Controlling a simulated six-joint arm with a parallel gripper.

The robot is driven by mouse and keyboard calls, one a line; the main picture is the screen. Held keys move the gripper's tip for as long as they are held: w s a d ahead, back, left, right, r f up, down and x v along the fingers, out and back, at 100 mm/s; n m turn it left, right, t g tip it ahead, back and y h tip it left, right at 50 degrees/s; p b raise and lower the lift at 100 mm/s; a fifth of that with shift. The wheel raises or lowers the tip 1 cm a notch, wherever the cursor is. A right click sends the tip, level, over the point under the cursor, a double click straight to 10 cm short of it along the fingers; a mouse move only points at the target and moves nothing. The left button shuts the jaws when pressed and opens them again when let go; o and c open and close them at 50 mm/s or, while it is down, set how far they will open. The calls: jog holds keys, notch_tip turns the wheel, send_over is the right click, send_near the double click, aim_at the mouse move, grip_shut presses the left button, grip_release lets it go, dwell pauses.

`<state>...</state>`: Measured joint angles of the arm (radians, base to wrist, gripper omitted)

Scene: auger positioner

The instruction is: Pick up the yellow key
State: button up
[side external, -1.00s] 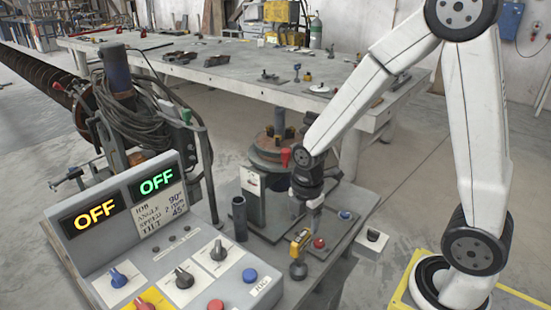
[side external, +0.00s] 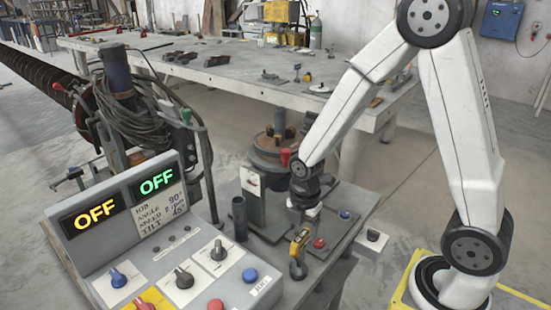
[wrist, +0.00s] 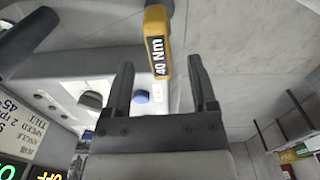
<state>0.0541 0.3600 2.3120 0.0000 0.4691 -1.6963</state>
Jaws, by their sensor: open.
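The yellow key (side external: 300,242) stands upright at the front of the small grey bench in the side view. In the wrist view the yellow key (wrist: 157,42) carries a black "40 Nm" label and lies between the lines of the two fingers, just at or beyond their tips. My gripper (wrist: 160,64) is open, with one dark finger on each side. In the side view my gripper (side external: 299,222) points down right above the key and overlaps its top. I cannot tell whether a finger touches the key.
A control panel (side external: 180,235) with OFF displays and knobs stands close on the left. A dark upright tube (side external: 239,218) is left of the key. A red button (side external: 319,243) and a blue button (side external: 345,215) are on its right. A grey post (side external: 252,205) stands behind.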

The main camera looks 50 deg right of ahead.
aim_at(301, 236)
jog(key=shift+f, duration=2.6)
jog(key=shift+w, duration=0.1)
grip_shut()
